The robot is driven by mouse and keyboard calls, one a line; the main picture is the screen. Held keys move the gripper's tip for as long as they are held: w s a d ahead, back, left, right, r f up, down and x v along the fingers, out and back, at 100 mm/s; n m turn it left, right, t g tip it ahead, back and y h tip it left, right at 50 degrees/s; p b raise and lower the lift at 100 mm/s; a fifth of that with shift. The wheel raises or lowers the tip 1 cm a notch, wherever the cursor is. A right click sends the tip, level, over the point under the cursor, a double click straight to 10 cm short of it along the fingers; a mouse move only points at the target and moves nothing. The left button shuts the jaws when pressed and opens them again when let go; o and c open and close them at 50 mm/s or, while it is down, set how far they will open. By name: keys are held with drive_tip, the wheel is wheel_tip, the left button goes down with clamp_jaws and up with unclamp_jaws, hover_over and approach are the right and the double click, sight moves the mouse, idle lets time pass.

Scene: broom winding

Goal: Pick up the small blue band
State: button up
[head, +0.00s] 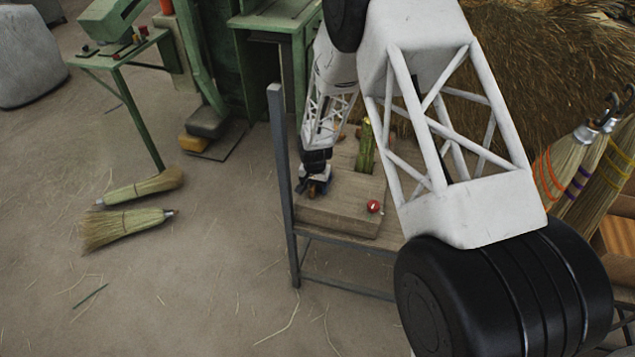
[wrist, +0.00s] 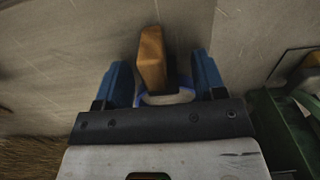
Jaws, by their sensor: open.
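My gripper (head: 314,187) is low over the left end of the wooden bench top (head: 338,218). In the wrist view its two blue fingers (wrist: 162,80) are spread apart, one on each side of a brown wooden block (wrist: 152,58). The small blue band (wrist: 187,96) shows as a blue curved edge between the fingers, close to the base of the gripper, beside a pale surface. Most of it is hidden by the block and the gripper's dark bar. I cannot tell whether it goes around the block. In the head view the band cannot be made out.
A red knob or ball (head: 374,206) and a greenish upright bundle (head: 366,148) are on the bench to the right. Two brooms (head: 125,228) lie on the floor at left. Green machinery (head: 275,35) stands behind. Straw and hanging brooms (head: 560,165) fill the right.

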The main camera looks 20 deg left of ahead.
idle(0.3)
drive_tip(key=c, duration=1)
drive_tip(key=shift+c, duration=0.2)
drive_tip(key=shift+r, duration=0.15)
drive_tip(key=shift+r, duration=0.7)
wheel_tip(320, 180, up, 2)
drive_tip(key=shift+r, duration=0.1)
drive_tip(key=s+d+r, duration=0.1)
drive_tip(key=s+d, duration=0.7)
drive_tip(key=s, duration=0.5)
drive_tip(key=shift+s, duration=0.4)
drive_tip(key=shift+d, duration=0.1)
drive_tip(key=shift+w+r, duration=0.1)
